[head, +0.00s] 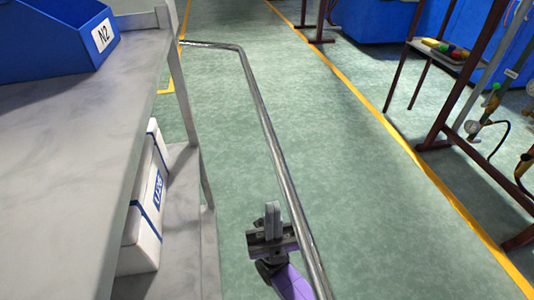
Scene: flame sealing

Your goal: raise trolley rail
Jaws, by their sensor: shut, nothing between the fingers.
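The trolley rail (268,125) is a bent grey metal tube. It runs from the trolley's far end, turns a corner, and comes toward me along the trolley's right side, standing out over the floor. The trolley (85,130) has a grey metal top and a lower shelf at the left. My gripper (272,210) is shut and empty, with its fingers pointing away from me. In the picture it lies just left of the rail's near part. I cannot tell whether it touches the rail or how far below it is.
A blue bin (55,35) labelled N2 stands on the trolley top. A white box (150,205) with blue bands sits on the lower shelf. A brown metal frame (460,110) with hoses and gauges stands at the right. The green floor (340,190) between is clear.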

